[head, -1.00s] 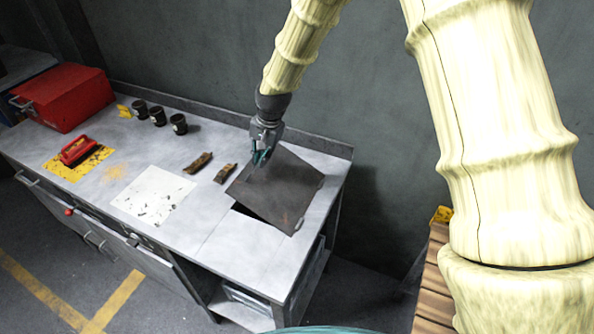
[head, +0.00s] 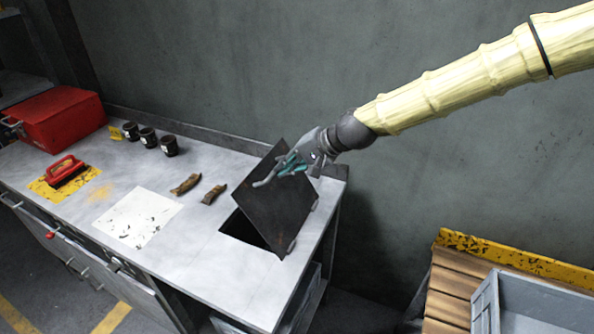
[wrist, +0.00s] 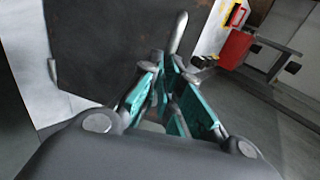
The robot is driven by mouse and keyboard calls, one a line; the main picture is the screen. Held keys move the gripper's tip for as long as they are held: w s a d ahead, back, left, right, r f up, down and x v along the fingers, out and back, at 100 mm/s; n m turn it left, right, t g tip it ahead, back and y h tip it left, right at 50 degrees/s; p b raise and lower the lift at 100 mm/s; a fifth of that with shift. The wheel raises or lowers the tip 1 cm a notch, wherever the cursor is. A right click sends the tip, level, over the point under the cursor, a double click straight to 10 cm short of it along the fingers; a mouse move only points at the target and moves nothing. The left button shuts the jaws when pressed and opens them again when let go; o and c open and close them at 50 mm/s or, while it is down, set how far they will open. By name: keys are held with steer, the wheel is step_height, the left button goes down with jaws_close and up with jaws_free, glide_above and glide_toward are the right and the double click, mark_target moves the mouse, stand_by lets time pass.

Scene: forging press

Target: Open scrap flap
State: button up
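The scrap flap (head: 275,208) is a dark square plate on the right part of the grey bench. It is raised at a tilt, with small hinge-like tabs along its right edge. A dark opening (head: 240,229) shows beside and below it. My gripper (head: 268,178), grey with teal finger pads, reaches in from the upper right. Its fingers cross in front of the flap's upper part. In the wrist view the fingers (wrist: 172,62) come together towards the tips, with the dark flap (wrist: 100,50) behind and left of them.
Two brown metal pieces (head: 213,194) lie left of the opening. A white sheet (head: 138,217), dark cups (head: 148,136), a red-handled brush (head: 66,171) and a red toolbox (head: 62,119) are farther left. A grey crate (head: 545,305) stands on a wooden pallet (head: 452,283) at right.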

steer(key=o, duration=0.3)
steer(key=shift+a, duration=0.1)
steer(key=shift+o, duration=0.2)
steer(key=shift+a, duration=0.4)
steer(key=v, duration=1.2)
